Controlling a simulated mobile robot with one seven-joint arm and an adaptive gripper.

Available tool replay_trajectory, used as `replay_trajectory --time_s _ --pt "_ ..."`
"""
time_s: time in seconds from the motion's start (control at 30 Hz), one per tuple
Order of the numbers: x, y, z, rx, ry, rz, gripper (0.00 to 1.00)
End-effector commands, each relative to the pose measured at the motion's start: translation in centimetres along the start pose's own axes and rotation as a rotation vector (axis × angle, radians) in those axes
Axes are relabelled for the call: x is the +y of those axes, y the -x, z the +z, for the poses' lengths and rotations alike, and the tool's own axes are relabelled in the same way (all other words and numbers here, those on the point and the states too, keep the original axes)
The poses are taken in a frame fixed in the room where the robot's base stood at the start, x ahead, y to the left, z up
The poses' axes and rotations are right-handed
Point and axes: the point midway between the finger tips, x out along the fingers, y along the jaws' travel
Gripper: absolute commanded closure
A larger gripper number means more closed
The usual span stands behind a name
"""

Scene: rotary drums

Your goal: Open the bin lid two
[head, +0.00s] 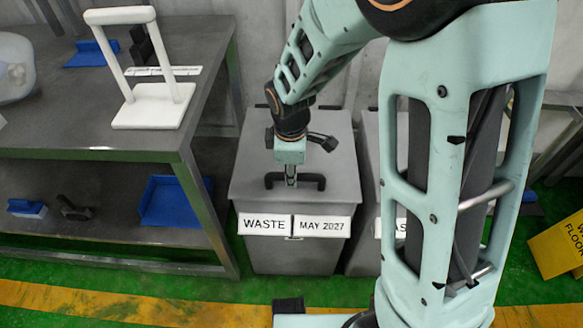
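A grey bin (292,257) with the labels WASTE and MAY 2027 stands in the middle of the head view. Its grey lid (250,180) looks closed and flat. A black handle (318,182) sits on top of the lid near its front. My gripper (291,181) points down at the middle of this handle, overlapping it in the view. Whether the fingers are closed around the handle or only over it is not clear. A second grey bin (366,240) stands just to the right, mostly hidden behind my arm, with part of a similar label showing.
A dark metal table (60,105) with a lower shelf stands at the left, with a white frame (155,105) and blue trays (170,200) on it. A yellow floor sign (560,245) is at the right. Green floor with a yellow stripe (130,298) lies in front.

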Motion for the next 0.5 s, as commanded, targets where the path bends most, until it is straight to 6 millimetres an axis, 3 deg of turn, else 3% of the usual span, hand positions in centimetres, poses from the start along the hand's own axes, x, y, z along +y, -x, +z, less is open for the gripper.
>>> replay_trajectory --time_s 0.13,0.47,0.5 --pt "-0.02 -1.45 -0.04 0.0 0.001 0.0 0.66" --pt "0.05 -1.67 -0.04 0.001 0.0 0.001 0.66" --pt "0.05 -1.67 -0.04 0.001 0.0 0.001 0.69"
